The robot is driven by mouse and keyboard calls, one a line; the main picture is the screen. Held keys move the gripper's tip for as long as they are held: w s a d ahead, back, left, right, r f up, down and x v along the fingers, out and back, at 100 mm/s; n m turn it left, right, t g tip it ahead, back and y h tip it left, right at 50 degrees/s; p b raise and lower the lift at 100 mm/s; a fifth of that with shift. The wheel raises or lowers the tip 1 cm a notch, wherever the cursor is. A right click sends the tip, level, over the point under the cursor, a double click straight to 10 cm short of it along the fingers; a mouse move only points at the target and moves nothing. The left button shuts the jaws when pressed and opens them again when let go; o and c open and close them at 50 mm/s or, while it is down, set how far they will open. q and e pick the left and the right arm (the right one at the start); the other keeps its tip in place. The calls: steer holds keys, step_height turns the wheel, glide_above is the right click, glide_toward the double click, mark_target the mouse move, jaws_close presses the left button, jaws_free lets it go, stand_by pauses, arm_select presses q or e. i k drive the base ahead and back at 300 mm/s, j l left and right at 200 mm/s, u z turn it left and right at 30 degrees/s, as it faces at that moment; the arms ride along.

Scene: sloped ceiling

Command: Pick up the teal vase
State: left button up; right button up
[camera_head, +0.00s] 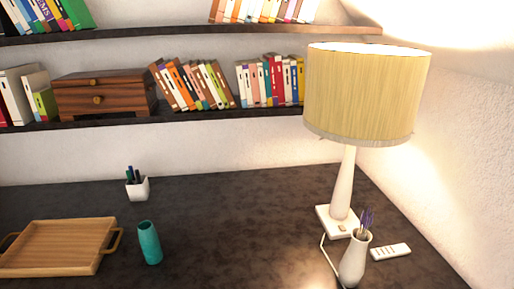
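The teal vase (150,243) stands upright on the dark desk, right of a wooden tray and in front of a white pen cup. It is small and slim, with its open top facing up. Nothing touches it and its whole side toward me shows. Neither of my grippers is in the head view.
The wooden tray (60,247) with side handles lies at left. The white cup with pens (137,188) stands behind. At right are a lamp (367,95), a white vase with purple stems (355,258) and a white strip (390,251). The desk's middle (240,225) is clear; shelves (210,115) hang above.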

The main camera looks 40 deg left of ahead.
mark_target(150, 243)
steer(key=u, duration=2.25)
steer(key=k+j, duration=0.05)
